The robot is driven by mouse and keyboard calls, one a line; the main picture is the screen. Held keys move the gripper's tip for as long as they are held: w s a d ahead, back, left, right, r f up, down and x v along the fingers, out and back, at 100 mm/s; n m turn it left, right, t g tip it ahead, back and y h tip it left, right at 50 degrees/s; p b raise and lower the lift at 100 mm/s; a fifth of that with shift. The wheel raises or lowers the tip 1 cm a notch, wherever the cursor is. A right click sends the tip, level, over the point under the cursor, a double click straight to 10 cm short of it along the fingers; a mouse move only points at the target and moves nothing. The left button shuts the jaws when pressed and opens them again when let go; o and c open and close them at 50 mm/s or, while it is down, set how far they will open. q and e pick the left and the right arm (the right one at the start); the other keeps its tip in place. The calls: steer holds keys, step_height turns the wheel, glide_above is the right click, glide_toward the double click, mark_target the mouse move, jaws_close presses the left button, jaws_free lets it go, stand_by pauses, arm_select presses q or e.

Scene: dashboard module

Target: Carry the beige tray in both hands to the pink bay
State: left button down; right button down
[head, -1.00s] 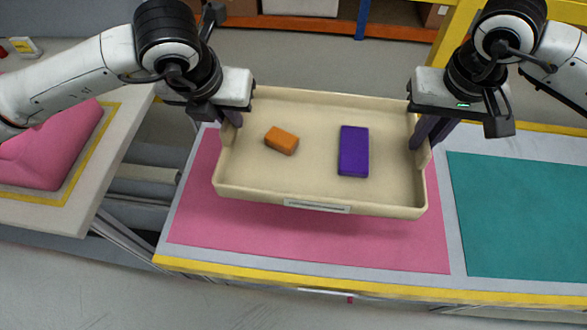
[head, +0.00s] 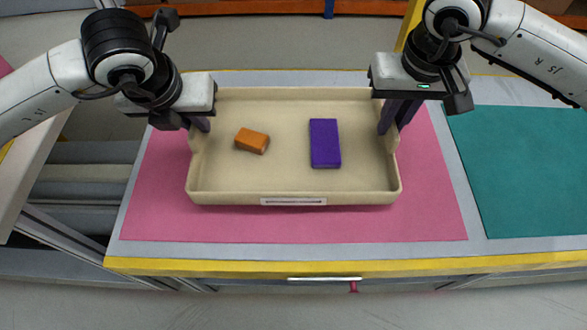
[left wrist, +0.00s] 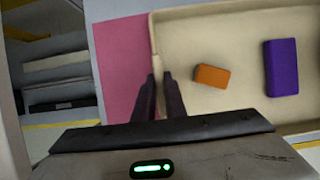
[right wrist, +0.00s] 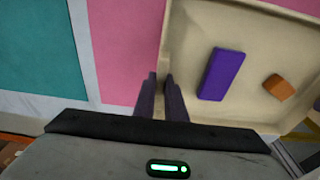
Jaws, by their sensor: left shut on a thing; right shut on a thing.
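The beige tray (head: 290,182) is over the pink bay (head: 290,226) in the head view, level and roughly square to it. Whether it touches the surface or hangs just above it I cannot tell. An orange block (head: 252,141) and a purple block (head: 325,143) lie inside it. My left gripper (head: 198,125) is shut on the tray's left wall, which also shows between the fingers in the left wrist view (left wrist: 158,95). My right gripper (head: 392,118) is shut on the right wall, also seen in the right wrist view (right wrist: 161,95).
A teal bay (head: 525,170) lies to the right on the same table, past a pale strip. A yellow edge (head: 300,267) runs along the table's front. Another table edge (head: 30,170) stands at the left, with a gap between.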

mark_target(202, 139)
arm_select(q)
steer(key=shift+f, duration=0.15)
arm_select(e)
steer(key=shift+f, duration=0.15)
